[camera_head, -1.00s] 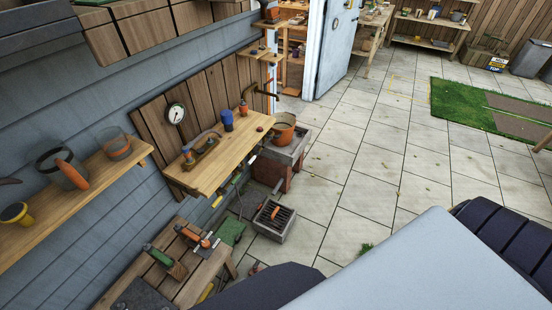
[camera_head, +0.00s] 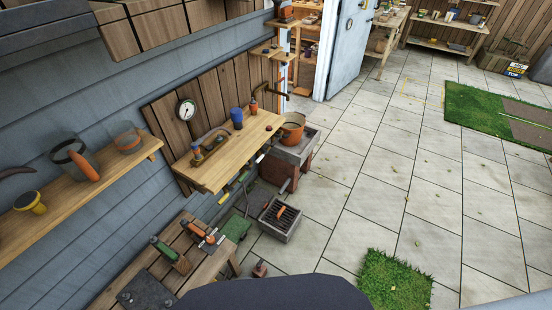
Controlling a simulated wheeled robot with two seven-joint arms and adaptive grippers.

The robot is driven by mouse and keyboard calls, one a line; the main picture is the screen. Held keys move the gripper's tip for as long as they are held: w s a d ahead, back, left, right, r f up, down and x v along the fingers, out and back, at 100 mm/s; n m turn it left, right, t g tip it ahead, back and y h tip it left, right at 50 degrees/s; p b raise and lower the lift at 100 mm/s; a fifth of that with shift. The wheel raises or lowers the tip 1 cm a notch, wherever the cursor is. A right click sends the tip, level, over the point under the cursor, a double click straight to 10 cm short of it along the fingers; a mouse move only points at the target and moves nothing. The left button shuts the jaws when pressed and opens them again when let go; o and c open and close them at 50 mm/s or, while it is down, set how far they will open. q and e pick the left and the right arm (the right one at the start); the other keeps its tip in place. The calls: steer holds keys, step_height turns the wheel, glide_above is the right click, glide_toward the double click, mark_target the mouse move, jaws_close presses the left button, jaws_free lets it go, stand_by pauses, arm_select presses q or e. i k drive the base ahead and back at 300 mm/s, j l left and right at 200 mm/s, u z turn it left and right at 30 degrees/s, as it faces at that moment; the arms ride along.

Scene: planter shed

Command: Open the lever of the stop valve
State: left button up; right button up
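I cannot pick out the stop valve or its lever for sure at this distance. A small fitting with a blue and brass part (camera_head: 197,153) sits on a wooden block on the wall-mounted wooden shelf (camera_head: 236,161); it may be the valve, but its lever cannot be made out. A round white gauge (camera_head: 186,110) is on the plank panel behind it. A dark tap-like pipe (camera_head: 268,90) comes out near the shelf's far end. Neither of my grippers shows in the view.
A terracotta pot (camera_head: 292,128) stands on a stone sink (camera_head: 295,150). A grated drain box (camera_head: 280,219) sits on the floor. A low slatted bench (camera_head: 214,266) with tools is below the shelf. A grass patch (camera_head: 394,282) lies ahead right. The paving between is mostly clear.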

mark_target(264, 152)
steer(key=i+l+z, duration=0.15)
steer(key=z, duration=0.2)
steer(key=i+l+z, duration=0.15)
steer(key=z, duration=0.2)
steer(key=i+l+z, duration=0.15)
steer(key=z, duration=0.2)
